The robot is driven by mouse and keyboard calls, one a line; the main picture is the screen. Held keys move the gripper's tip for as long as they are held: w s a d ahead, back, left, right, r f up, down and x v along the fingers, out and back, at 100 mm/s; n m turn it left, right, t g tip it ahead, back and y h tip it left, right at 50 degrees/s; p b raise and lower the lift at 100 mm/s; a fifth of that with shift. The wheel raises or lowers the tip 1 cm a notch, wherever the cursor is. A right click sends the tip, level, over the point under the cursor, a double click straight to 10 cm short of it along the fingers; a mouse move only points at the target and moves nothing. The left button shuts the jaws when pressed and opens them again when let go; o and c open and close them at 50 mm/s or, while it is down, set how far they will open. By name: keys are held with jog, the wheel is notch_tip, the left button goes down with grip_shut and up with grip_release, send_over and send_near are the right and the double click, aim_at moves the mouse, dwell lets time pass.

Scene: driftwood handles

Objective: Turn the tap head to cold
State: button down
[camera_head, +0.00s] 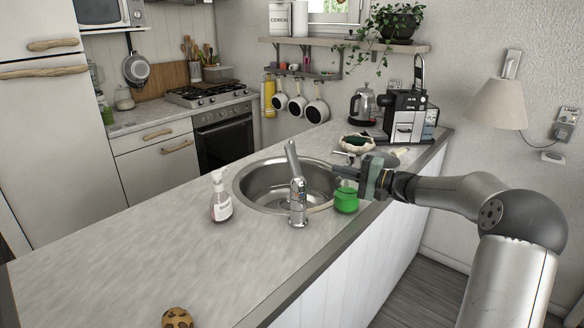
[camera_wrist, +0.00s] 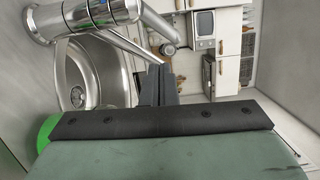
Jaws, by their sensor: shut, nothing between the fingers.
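The silver tap (camera_head: 298,200) stands at the front rim of the round steel sink (camera_head: 262,200). Its head, a lever (camera_head: 291,158), points up and slightly left in the head view. In the wrist view the tap (camera_wrist: 75,18) is at the upper left, with its spout reaching over the sink (camera_wrist: 75,85). My gripper (camera_head: 338,170) is to the right of the tap, at about lever height, apart from it in the head view. In the wrist view its fingers (camera_wrist: 160,85) are together with nothing between them. Whether a fingertip touches the tap is unclear.
A green container (camera_head: 346,198) stands just below my gripper, right of the sink. A soap bottle (camera_head: 220,197) stands left of the sink. A bowl (camera_head: 356,145) and coffee machine (camera_head: 405,115) are behind. The front left counter is mostly clear, with a cookie (camera_head: 177,318) near its edge.

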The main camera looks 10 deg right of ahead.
jog(key=p+x, duration=0.3)
jog(key=x, duration=0.7)
jog(key=shift+n, duration=0.3)
